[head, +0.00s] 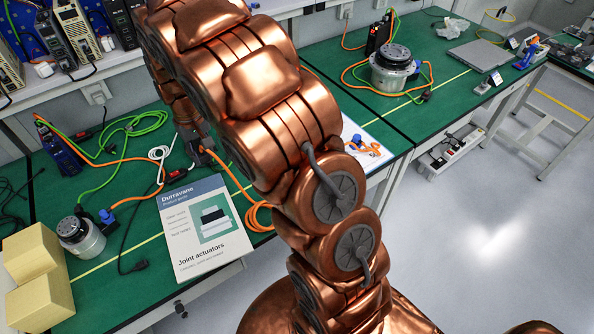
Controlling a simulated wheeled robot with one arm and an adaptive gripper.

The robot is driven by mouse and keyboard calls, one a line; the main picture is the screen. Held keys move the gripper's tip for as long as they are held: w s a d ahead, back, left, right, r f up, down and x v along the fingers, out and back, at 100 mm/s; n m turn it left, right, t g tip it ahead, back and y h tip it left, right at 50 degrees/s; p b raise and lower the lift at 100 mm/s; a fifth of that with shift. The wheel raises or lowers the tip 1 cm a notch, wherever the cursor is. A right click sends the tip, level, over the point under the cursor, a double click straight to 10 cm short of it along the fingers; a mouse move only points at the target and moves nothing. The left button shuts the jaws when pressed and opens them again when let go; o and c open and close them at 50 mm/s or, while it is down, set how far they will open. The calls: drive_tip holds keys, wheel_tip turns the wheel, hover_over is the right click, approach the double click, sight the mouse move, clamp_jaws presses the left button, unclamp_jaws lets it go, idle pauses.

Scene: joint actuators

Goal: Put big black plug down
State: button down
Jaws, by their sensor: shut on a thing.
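My gripper (197,150) hangs at the end of my copper arm over the left part of the green bench and is small and partly hidden here. It is shut on the big black plug (207,144), a dark block at its fingertips with an orange cable running down to the right. The cable ends in a coil (258,216) by the product guide. I cannot tell whether the plug touches the bench.
A product guide (204,228) lies in front of the gripper. A round actuator (83,238) and yellow-beige blocks (36,275) stand at the left. Green and white cables lie behind. Another actuator (392,68) stands on the far bench. My arm hides the bench middle.

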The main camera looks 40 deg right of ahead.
drive_tip(key=shift+m, duration=0.5)
drive_tip(key=s+d+f+b, duration=0.3)
drive_tip(key=s+b, duration=0.2)
drive_tip(key=b, duration=0.1)
drive_tip(key=s+d+f+b, duration=0.3)
drive_tip(key=s+b, duration=0.3)
drive_tip(key=s+d+f+b, duration=0.3)
drive_tip(key=s+b, duration=0.3)
drive_tip(key=b, duration=0.1)
drive_tip(key=shift+s+d+f, duration=0.15)
drive_tip(key=shift+s+f, duration=0.1)
drive_tip(key=shift+f, duration=0.15)
drive_tip(key=w+d, duration=0.3)
drive_tip(key=w+d+f, duration=0.1)
drive_tip(key=w+d, duration=0.3)
drive_tip(key=w+d+p, duration=0.1)
drive_tip(key=w+d, duration=0.3)
drive_tip(key=shift+f, duration=0.2)
drive_tip(key=shift+w+d+f, duration=0.1)
drive_tip(key=shift+d, duration=0.05)
drive_tip(key=shift+f, duration=1.65)
drive_tip(key=shift+f, duration=0.15)
drive_tip(key=c, duration=0.8)
unclamp_jaws()
wheel_tip(320, 180, up, 12)
drive_tip(key=shift+r, duration=0.15)
